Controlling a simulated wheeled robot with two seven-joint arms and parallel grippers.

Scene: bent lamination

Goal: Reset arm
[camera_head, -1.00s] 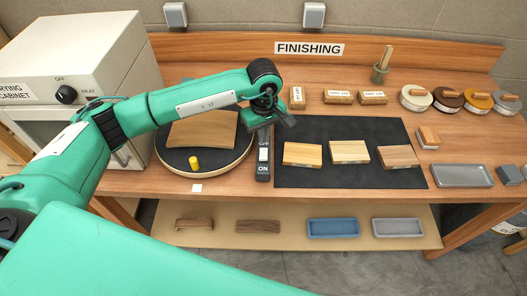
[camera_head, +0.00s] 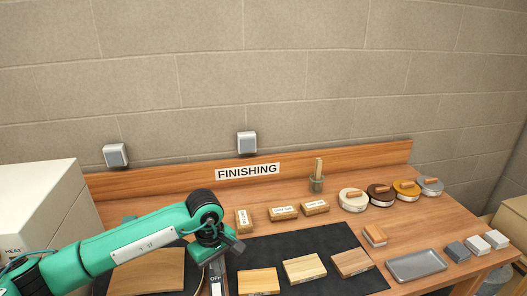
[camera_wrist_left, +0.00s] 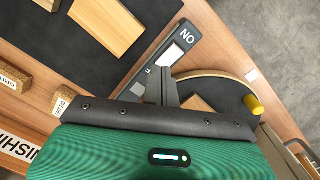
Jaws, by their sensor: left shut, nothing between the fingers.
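My left gripper (camera_head: 236,247) is shut and empty. It is above the upper end of the dark switch box (camera_head: 217,277), which carries an OFF label and stands between the round turntable and the black mat. In the left wrist view the gripper (camera_wrist_left: 163,76) overlaps the switch box (camera_wrist_left: 187,38), whose ON label shows there; I cannot tell whether they touch. A curved wooden piece (camera_head: 150,276) lies on the turntable (camera_wrist_left: 228,84), beside a yellow knob (camera_wrist_left: 253,104). My right gripper is not in view.
Three wooden blocks lie on the black mat (camera_head: 300,249). Behind are labelled blocks (camera_head: 284,213), a cup with a stick (camera_head: 316,184) and several round tins (camera_head: 381,194). A grey tray (camera_head: 416,265) is at right. A white cabinet (camera_head: 40,215) stands left; the wall is behind.

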